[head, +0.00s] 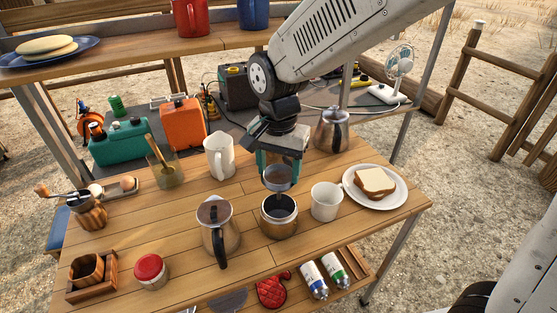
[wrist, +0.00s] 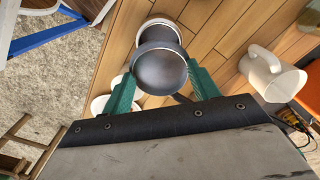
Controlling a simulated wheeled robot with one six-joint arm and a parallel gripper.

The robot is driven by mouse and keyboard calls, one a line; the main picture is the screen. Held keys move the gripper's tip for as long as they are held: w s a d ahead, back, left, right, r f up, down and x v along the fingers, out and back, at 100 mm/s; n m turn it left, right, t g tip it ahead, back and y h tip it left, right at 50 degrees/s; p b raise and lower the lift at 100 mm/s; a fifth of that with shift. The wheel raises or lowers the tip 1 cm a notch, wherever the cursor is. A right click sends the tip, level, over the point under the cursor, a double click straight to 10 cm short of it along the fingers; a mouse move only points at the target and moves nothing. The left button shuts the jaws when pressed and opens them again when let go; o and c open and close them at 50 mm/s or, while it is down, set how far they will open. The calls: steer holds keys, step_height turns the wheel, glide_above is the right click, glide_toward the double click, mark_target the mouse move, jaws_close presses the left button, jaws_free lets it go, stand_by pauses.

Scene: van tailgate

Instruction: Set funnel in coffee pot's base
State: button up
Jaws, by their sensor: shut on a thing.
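My gripper (head: 279,170) points down over the table and is shut on the funnel (head: 278,181), a small grey metal cup. In the wrist view the round funnel (wrist: 160,68) sits between the green fingertips. The coffee pot's base (head: 280,226), a round metal vessel with a dark open top, stands upright on the table directly below the funnel in the head view. The funnel's lower edge looks just above or at the base's far rim; I cannot tell whether they touch. In the wrist view the funnel partly hides a pale-rimmed round vessel.
A white mug (head: 326,201) stands close right of the base, and a lidded metal pot (head: 217,239) close left. A white pitcher (head: 219,157), a metal kettle (head: 331,132) and a plate (head: 398,198) with bread are nearby. The table's front middle is mostly clear.

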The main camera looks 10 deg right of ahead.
mark_target(279, 195)
steer(key=shift+f, duration=4.25)
steer(key=o, duration=1)
steer(key=shift+o, duration=0.2)
step_height(279, 195, up, 8)
steer(key=shift+f, duration=0.1)
